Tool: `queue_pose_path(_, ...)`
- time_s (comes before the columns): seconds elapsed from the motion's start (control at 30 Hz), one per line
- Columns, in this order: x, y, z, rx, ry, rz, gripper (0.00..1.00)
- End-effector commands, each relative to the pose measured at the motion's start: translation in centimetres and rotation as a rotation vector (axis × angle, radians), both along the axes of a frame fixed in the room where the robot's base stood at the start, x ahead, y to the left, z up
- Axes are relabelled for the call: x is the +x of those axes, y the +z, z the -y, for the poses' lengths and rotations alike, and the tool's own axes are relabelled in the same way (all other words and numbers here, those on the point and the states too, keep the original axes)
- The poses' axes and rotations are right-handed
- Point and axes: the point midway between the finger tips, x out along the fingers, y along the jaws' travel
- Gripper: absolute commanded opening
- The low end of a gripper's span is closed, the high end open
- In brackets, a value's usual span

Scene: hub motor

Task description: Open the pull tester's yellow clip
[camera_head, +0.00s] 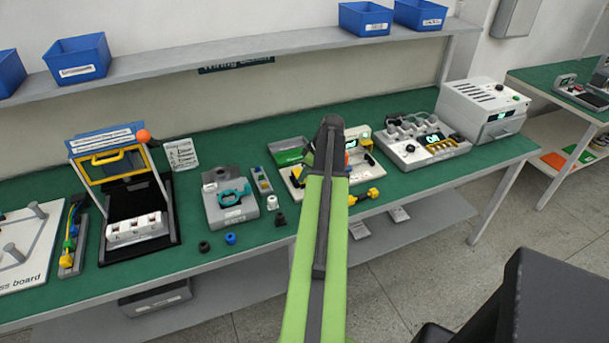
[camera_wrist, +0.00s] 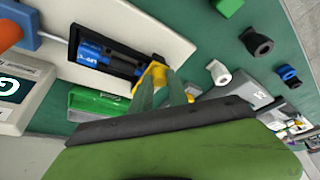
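The pull tester (camera_head: 360,150) is a pale unit on the green bench, partly hidden behind my green arm in the head view. In the wrist view its pale plate (camera_wrist: 160,30) has a dark recess holding a blue cylinder (camera_wrist: 97,58). The yellow clip (camera_wrist: 155,74) is at the recess's right end. My gripper's two thin fingers (camera_wrist: 160,80) reach up to the clip, their tips beside or against it. Whether they grip it is unclear. The head view hides the fingertips behind my arm.
A green tray (camera_head: 288,152) lies close by the tester. An orange knob (camera_wrist: 8,34) sticks out at the left in the wrist view. Yellow parts (camera_head: 364,197) lie at the bench's front, and small black, white and blue pieces (camera_head: 231,238) lie left of my arm.

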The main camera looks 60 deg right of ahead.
Motion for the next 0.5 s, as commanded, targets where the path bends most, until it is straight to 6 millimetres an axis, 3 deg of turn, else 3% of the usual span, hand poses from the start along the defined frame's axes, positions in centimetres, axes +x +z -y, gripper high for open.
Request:
queue_pose_path(0.03, -0.01, 0.00, -0.01, 0.000, 0.000, 0.000, 0.12)
queue_pose_path(0.13, -0.02, -0.01, -0.01, 0.001, 0.000, 0.000, 0.00)
queue_pose_path(0.5, -0.03, -0.01, -0.02, 0.001, 0.000, 0.000, 0.00)
